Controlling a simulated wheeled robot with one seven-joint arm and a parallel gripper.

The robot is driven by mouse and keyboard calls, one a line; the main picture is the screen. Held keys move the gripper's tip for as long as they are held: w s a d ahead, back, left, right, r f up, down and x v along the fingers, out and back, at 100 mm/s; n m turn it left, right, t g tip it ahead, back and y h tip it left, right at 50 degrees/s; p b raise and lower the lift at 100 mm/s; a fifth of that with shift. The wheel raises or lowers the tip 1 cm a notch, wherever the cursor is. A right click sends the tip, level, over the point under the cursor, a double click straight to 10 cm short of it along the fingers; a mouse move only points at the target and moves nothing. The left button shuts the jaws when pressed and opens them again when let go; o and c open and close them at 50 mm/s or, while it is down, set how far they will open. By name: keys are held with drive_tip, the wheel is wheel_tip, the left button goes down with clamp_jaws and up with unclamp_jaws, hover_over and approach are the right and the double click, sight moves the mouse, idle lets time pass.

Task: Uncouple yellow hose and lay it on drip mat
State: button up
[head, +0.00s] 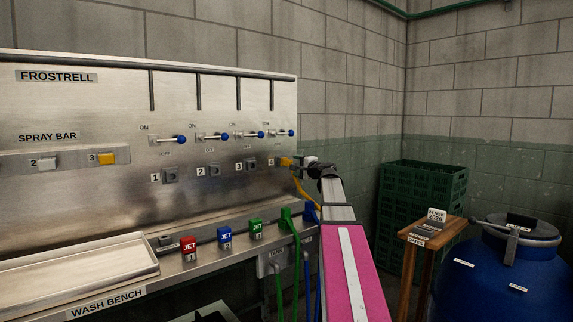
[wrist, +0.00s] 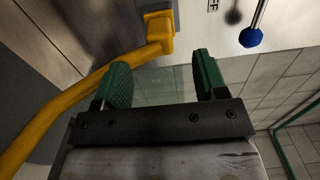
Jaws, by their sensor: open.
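The yellow hose (head: 299,186) hangs from a yellow coupling (head: 286,161) at port 4 on the steel panel. In the wrist view, the coupling (wrist: 159,31) is above the gap between my fingers, and the hose (wrist: 60,106) curves down to the lower left, past the left finger. My gripper (head: 313,163) is open beside the coupling, to its right. Its green finger pads (wrist: 164,80) stand apart with nothing between them. I cannot clearly identify a drip mat; a shallow metal tray (head: 80,277) lies on the wash bench.
Blue-tipped levers (head: 182,139) stick out above the ports; one blue knob (wrist: 250,37) is near my right finger. Green (head: 293,233) and blue hoses hang below the coupling. Green crates (head: 423,184), a wooden stand (head: 433,232) and a blue drum (head: 510,270) stand at the right.

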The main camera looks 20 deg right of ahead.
sight(287, 163)
drive_tip(key=shift+x, duration=3.85)
drive_tip(key=shift+c, duration=0.3)
drive_tip(key=c, duration=1.1)
drive_tip(key=shift+v, duration=3.05)
drive_tip(key=shift+c, duration=0.2)
drive_tip(key=s+a+f+n+g+y, duration=0.2)
drive_tip(key=s+a+f+n+g, duration=0.15)
drive_tip(key=a+g, duration=0.25)
drive_tip(key=s+a+f+n+g+y, duration=0.3)
drive_tip(key=s+a+g, duration=0.15)
drive_tip(key=a, duration=0.25)
drive_tip(key=shift+g, duration=0.35)
drive_tip(key=shift+d+f, duration=0.1)
drive_tip(key=shift+f, duration=3.45)
